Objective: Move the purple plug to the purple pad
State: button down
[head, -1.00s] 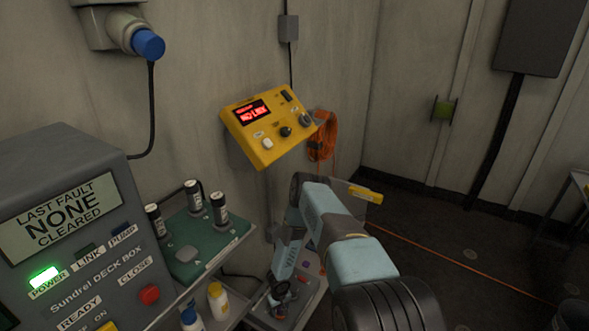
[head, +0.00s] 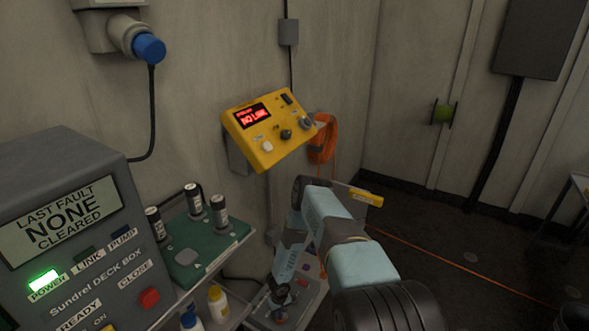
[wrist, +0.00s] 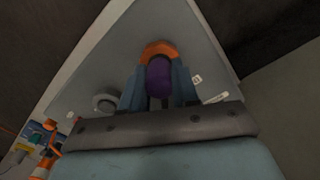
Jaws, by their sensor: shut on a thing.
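In the wrist view, the purple plug (wrist: 159,77) sits between the two blue-grey fingers of my gripper (wrist: 160,85), which is shut on it. An orange piece (wrist: 158,49) shows just beyond the plug. A grey tray surface (wrist: 108,67) lies behind it. In the head view, my gripper (head: 280,297) is low over the grey tray (head: 262,311), and the plug cannot be made out. A small purple patch (head: 306,267), seemingly the purple pad, shows on the tray beside my arm. I cannot tell how far the plug is above the tray.
A green-topped shelf (head: 215,255) with several dark cylinders stands left of the tray, with bottles (head: 217,302) below. The grey deck box (head: 70,240) is at the left. A yellow control box (head: 268,130) hangs on the wall. The floor to the right is mostly clear.

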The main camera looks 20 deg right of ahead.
jog(key=shift+r, duration=0.1)
jog(key=shift+r, duration=2.85)
jog(key=shift+w+r, duration=0.1)
